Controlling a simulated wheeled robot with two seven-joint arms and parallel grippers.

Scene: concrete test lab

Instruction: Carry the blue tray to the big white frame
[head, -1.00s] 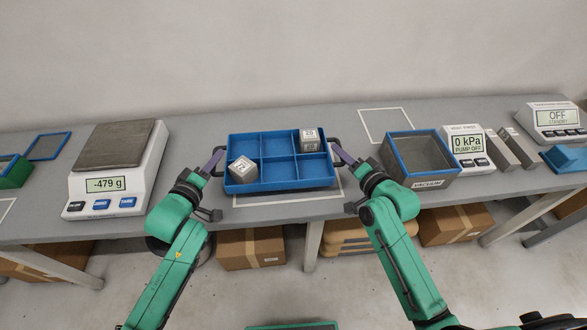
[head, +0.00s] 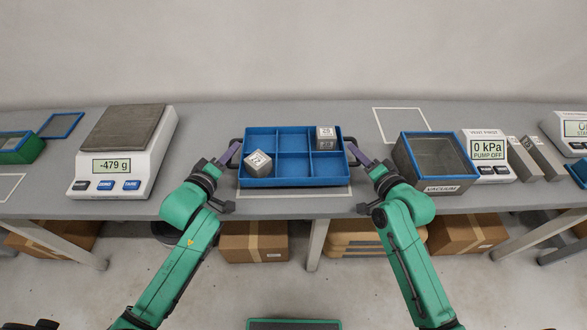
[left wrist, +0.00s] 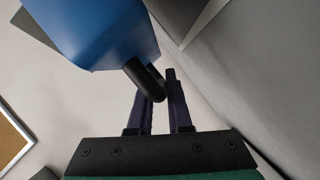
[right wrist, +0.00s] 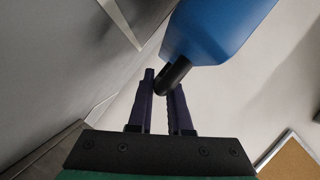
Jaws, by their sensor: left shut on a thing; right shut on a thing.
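The blue tray (head: 310,182) is level at the middle of the bench, with several compartments. One silver cube (head: 258,163) lies in its front left compartment and another (head: 326,137) in its back right. My left gripper (head: 231,155) is shut on the tray's left black handle, also seen in the left wrist view (left wrist: 150,80). My right gripper (head: 363,158) is shut on the right handle, also seen in the right wrist view (right wrist: 174,76). A large white frame outline (head: 349,192) shows along the tray's front and right, partly hidden by it. I cannot tell whether the tray touches the bench.
A scale (head: 122,155) reading -479 g stands left of the tray. A grey vacuum box (head: 435,183) with a blue rim and a pump display (head: 488,157) stand right. A smaller white outline (head: 400,110) lies empty at the back right. Cartons (head: 254,242) are under the bench.

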